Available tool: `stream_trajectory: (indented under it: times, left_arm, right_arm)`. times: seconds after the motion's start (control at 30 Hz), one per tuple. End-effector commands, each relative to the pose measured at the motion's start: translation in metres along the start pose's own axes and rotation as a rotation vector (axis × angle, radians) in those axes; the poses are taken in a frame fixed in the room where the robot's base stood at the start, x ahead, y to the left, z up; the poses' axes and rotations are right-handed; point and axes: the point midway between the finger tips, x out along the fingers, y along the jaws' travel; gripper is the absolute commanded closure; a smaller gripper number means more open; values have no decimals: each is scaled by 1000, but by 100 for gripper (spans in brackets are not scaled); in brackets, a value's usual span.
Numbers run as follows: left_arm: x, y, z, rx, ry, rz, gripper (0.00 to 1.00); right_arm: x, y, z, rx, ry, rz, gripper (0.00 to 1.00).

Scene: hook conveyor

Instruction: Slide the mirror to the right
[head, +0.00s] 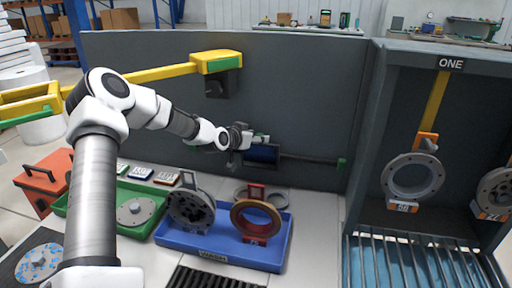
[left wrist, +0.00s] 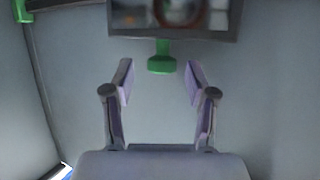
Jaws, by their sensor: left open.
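The mirror (head: 262,154) is a dark-framed panel on a rail (head: 312,160) along the grey wall; its face looks blue in the head view. In the left wrist view the mirror (left wrist: 176,14) is at the top edge, with a green handle (left wrist: 162,60) on its frame. My left gripper (head: 258,139) is at the mirror in the head view. In the left wrist view its open fingers (left wrist: 160,80) stand either side of the handle's line, with the handle just beyond the fingertips. Contact cannot be told. My right gripper is not in view.
A green end piece (head: 342,164) marks the rail's right end. The rail between looks clear. A blue tray (head: 222,254) with round parts and a green tray (head: 110,216) lie below. A cabinet marked ONE (head: 450,64) with hanging rings stands right. A yellow arm (head: 170,72) is above.

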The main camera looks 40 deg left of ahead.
Motion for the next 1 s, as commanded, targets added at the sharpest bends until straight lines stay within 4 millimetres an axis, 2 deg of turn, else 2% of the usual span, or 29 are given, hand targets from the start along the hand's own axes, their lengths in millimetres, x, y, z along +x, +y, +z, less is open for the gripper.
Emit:
stream_trajectory:
  times: [0.23,0.27,0.4,0.73,0.87,1.0]
  left_arm:
    - [0,0,-1,0,-1,0,43]
    - [0,0,-1,0,-1,0,50]
    - [0,0,-1,0,-1,0,100]
    - [4,7,-1,3,0,1,100]
    - [10,25,-3,6,-1,2,100]
    - [22,55,-6,9,-1,3,100]
  right_arm:
    - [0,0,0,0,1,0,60]
    - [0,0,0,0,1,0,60]
    - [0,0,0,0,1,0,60]
    - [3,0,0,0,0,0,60]
    - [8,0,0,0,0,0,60]
    - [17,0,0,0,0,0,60]
